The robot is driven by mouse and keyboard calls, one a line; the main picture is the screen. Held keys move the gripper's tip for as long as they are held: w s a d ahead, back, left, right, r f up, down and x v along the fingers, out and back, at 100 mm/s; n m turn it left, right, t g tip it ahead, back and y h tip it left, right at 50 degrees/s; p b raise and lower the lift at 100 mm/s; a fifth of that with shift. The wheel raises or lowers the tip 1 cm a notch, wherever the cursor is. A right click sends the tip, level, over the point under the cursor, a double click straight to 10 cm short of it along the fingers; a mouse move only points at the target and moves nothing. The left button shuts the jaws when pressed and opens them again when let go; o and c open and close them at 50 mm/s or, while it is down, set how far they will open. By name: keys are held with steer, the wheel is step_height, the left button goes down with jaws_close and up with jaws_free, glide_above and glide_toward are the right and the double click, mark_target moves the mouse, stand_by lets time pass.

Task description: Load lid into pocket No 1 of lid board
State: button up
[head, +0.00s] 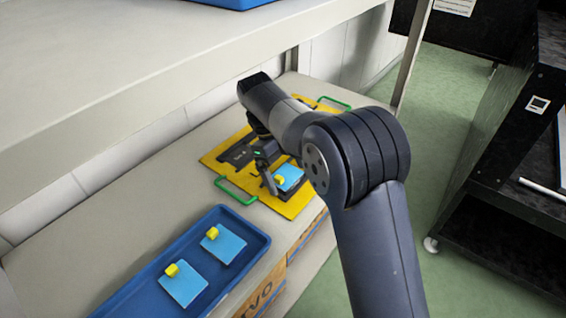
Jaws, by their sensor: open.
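The yellow lid board (296,207) with green handles lies on the bench, partly hidden by my arm. A light blue square lid (292,173) with a yellow knob is at the near right part of the board. It appears to lie in or over a dark pocket there; I cannot tell if it is fully seated. My gripper (273,178) is open, low over the board, with a dark finger just left of this lid's knob. The other finger is hard to make out. A dark pocket area (238,155) with small unreadable marking shows at the board's left.
A blue tray (243,284) in front of the board holds two more light blue lids (229,247) (181,291) with yellow knobs. A shelf (130,75) overhangs the bench at the back left. A dark cart (520,160) stands at the right across green floor.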

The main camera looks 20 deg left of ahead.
mark_target(292, 179)
steer(key=p+v, duration=0.6)
steer(key=v, duration=0.6)
steer(key=b+x, duration=0.6)
steer(key=x, duration=0.6)
steer(key=shift+d+f, duration=0.1)
steer(key=shift+f, duration=0.25)
step_height(292, 179, up, 3)
steer(key=shift+r+p, duration=0.1)
steer(key=shift+p, duration=0.5)
steer(key=shift+r, duration=0.45)
